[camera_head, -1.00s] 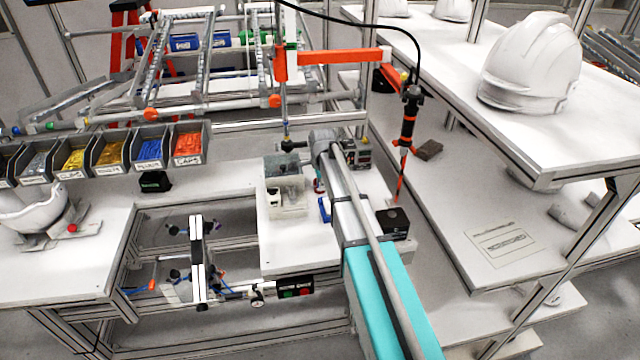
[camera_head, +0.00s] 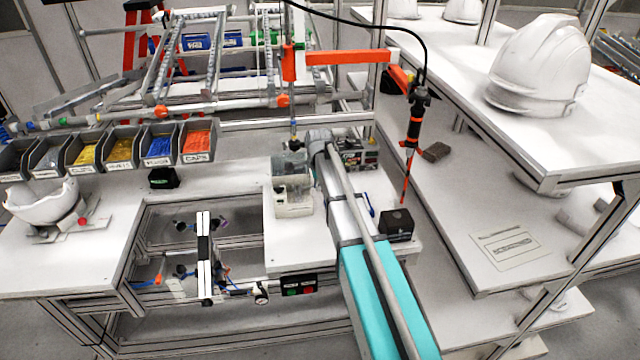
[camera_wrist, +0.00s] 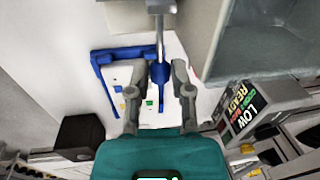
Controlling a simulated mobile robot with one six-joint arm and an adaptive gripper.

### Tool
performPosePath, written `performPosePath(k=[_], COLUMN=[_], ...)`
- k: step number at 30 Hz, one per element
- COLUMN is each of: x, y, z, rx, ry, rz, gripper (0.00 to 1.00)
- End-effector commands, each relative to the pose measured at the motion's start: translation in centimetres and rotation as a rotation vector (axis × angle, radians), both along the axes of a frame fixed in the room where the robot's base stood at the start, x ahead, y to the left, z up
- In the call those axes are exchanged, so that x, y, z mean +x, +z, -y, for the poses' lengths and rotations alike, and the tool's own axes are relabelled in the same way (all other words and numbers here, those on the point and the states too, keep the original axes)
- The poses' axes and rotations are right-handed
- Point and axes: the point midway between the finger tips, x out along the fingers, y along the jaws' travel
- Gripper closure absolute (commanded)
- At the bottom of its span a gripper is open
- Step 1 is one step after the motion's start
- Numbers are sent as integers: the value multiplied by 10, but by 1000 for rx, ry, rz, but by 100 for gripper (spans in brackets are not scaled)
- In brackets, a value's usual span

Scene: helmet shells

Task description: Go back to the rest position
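My gripper (camera_wrist: 159,68) shows in the wrist view with its two fingers apart. A blue collar (camera_wrist: 160,76) on a thin metal rod (camera_wrist: 159,32) shows between the fingertips, with gaps on both sides; I cannot tell how deep it lies. In the head view my arm stretches from the lower middle to the work table (camera_head: 290,255), and its own links largely hide the gripper. A translucent fixture (camera_head: 291,195) stands left of my wrist, under a hanging vertical rod.
A screen device (camera_wrist: 250,108) stands close on the right in the wrist view. A black box (camera_head: 397,224) and an orange-black hanging tool (camera_head: 413,130) are right of my arm. A shelf (camera_head: 590,120) holds a white helmet (camera_head: 540,65). Parts bins (camera_head: 120,150) line the left.

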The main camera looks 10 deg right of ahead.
Motion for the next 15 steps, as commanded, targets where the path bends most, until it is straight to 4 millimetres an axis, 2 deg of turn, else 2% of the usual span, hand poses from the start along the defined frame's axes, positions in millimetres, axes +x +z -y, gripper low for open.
performPosePath(k=[1,5,6,15], x=[1,1,1,0], y=[0,0,0,0], z=[-4,0,1,3], rx=[10,7,6,4], ry=[4,-1,-2,-5], rz=[1,1,1,1], gripper=[64,40,38,38])
